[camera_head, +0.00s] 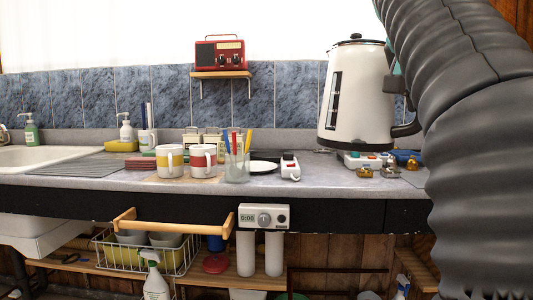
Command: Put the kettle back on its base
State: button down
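The white kettle (354,98) with a black lid, dark level window and black handle is at the right of the view. It is nearly upright, slightly tilted, and looks raised above the counter. My gripper (396,82) is at the handle side; only a small grey and teal part shows, the rest hidden behind my arm. The kettle appears held by its handle, though the fingertips are hidden. I cannot make out the kettle's base for certain; a thin dark edge shows just below the kettle's left side.
A white power strip (362,160), small brass items (390,172) and a blue item (405,157) lie below the kettle.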

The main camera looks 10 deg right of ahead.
aim_at(278, 155)
jog(key=i, duration=1.35)
